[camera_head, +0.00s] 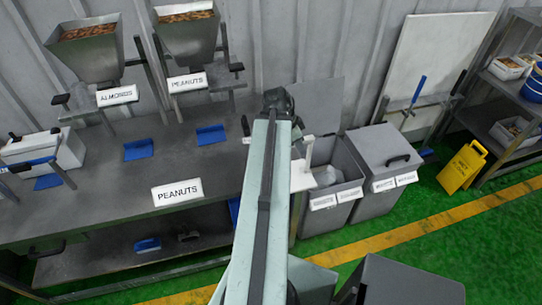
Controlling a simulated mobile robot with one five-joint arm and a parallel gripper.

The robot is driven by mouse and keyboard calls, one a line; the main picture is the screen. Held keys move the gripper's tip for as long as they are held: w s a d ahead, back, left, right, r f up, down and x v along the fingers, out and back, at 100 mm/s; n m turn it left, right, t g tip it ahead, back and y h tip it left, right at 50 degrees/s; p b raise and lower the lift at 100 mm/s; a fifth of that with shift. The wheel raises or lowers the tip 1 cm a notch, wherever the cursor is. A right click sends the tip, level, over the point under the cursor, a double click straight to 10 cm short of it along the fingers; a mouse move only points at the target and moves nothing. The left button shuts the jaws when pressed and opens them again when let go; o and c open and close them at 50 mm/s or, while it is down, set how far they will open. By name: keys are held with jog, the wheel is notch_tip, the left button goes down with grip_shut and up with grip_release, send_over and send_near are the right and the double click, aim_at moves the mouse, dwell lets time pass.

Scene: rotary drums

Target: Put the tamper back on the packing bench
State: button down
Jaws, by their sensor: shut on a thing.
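My gripper (297,128) is at the far end of my pale green arm, at the right end of the grey bench. The arm hides much of it. It is shut on a pale piece that I take to be the tamper (308,152), with an upright stem above a flat white part (302,178). I cannot tell whether that flat part belongs to the tamper or lies beneath it. The grey bench (105,200), which I take to be the packing bench, fills the left side. My arm covers part of its right end.
Hoppers marked almonds (88,55) and peanuts (190,40) stand over the bench. Blue pieces (138,149) and a peanuts sign (177,192) are on it. Grey bins (335,180) stand to the right. A yellow floor sign (462,168) stands by a shelf (500,100).

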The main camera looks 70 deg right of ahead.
jog(key=w+d+f+b, duration=0.1)
jog(key=w+d, duration=0.8)
jog(key=d, duration=0.2)
jog(key=shift+w+d+f, duration=0.2)
jog(key=shift+w+d, duration=0.1)
jog(key=shift+d, duration=0.1)
jog(key=f+b, duration=0.3)
jog(key=b, duration=0.1)
jog(key=shift+w+d+f, duration=0.25)
jog(key=shift+w+d, duration=0.05)
jog(key=shift+f, duration=0.2)
jog(key=c, duration=1.2)
grip_release()
